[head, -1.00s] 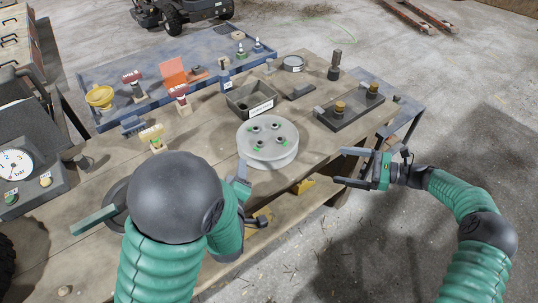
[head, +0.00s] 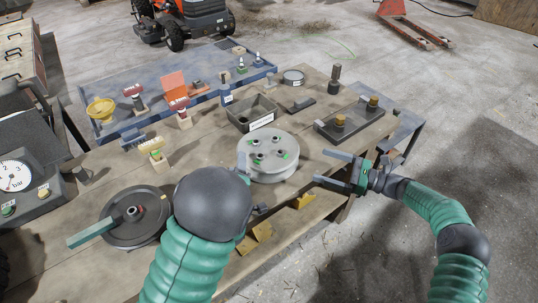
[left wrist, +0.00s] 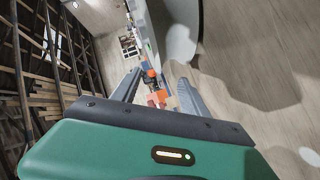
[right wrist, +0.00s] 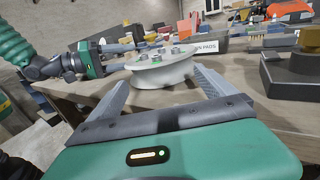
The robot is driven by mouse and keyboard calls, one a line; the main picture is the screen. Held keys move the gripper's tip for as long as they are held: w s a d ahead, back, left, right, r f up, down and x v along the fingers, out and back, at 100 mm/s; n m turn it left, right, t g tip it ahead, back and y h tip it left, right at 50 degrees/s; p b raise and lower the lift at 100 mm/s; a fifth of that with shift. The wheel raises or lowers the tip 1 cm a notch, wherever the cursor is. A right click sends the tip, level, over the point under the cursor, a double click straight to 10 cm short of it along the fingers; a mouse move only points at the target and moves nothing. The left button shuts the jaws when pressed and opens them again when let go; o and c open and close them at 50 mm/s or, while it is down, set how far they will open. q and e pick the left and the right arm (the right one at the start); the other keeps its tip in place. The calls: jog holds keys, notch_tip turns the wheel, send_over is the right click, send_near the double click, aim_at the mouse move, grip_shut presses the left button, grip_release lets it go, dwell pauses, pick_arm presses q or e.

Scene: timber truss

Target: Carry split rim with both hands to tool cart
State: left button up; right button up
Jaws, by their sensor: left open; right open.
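The split rim (head: 268,167), a pale grey round disc with several studs and green marks on top, lies flat near the workbench's front edge. My left gripper (head: 251,186) is open at its left side, partly hidden behind my dark arm joint; whether it touches is unclear. My right gripper (head: 325,167) is open and empty, just right of the rim and apart from it. In the right wrist view the rim (right wrist: 160,74) stands beyond and between the open fingers, with my left gripper (right wrist: 105,58) on its far side. A blue-edged cart (head: 157,112) stands behind the bench.
On the bench (head: 220,158) are a black disc (head: 118,232) with a green bar, a grey box (head: 240,122) and a dark plate (head: 335,132) with brass pieces. The blue-edged cart holds a yellow funnel (head: 100,108) and an orange bin (head: 173,82). A gauge box (head: 15,180) stands left.

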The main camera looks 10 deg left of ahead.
pick_arm(q)
jog(key=x, duration=0.6)
jog(key=shift+w+a, duration=0.2)
pick_arm(e)
jog(key=x, duration=0.6)
jog(key=shift+a, duration=0.3)
pick_arm(q)
jog(key=shift+w+f, duration=0.1)
jog(key=shift+w, duration=0.55)
pick_arm(e)
jog(key=shift+w+a, duration=0.25)
jog(key=shift+a, duration=0.3)
